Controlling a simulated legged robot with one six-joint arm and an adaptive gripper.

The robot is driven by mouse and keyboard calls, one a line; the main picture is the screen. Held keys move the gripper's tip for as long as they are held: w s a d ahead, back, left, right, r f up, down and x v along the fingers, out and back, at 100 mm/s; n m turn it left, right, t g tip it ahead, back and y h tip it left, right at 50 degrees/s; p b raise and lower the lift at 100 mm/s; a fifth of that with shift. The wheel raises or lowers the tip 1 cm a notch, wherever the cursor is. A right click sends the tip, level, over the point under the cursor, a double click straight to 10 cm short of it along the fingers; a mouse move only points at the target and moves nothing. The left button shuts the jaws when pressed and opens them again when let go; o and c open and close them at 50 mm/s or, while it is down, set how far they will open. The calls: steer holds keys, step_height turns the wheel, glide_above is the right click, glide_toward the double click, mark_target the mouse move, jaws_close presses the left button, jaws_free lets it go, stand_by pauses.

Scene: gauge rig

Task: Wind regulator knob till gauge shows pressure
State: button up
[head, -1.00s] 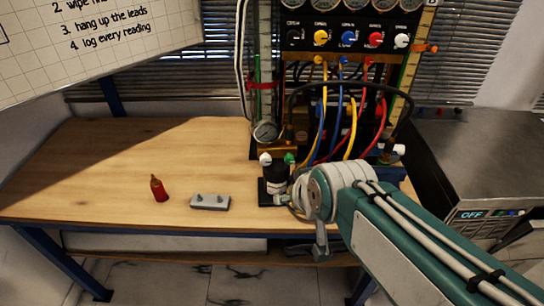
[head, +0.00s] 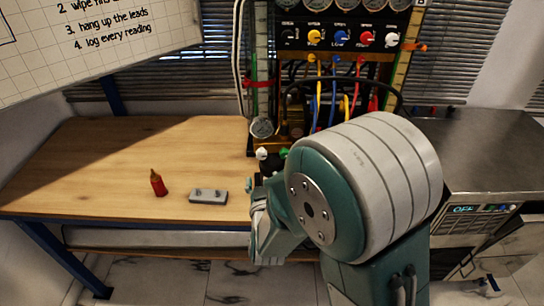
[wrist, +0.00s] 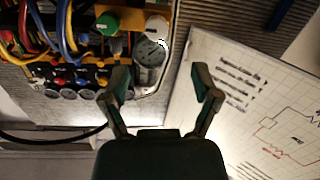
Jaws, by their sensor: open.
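A small round gauge (head: 262,127) stands at the lower left of the rig; its needle is too small to read. Just below it are a white knob (head: 262,154) and a green knob (head: 285,153). I cannot tell which is the regulator knob. The wrist view, upside down, shows the green knob (wrist: 106,22), the white knob (wrist: 157,25) and the gauge (wrist: 150,52). My gripper (wrist: 160,75) is open and empty, with both knobs beyond its fingertips and apart from them. In the head view my arm hides the rig's base.
A panel (head: 345,38) with coloured knobs and hanging cables rises behind. A red bottle (head: 158,183) and a grey block (head: 208,196) lie on the wooden bench (head: 110,170), which is clear at left. A metal appliance (head: 480,150) stands at right. A whiteboard (head: 90,45) hangs upper left.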

mark_target(261, 156)
steer(key=shift+t, duration=0.3)
steer(key=w, duration=1)
steer(key=shift+w+a+f, duration=0.15)
steer(key=shift+w+f, duration=0.05)
steer(key=shift+f, duration=0.1)
jaws_close()
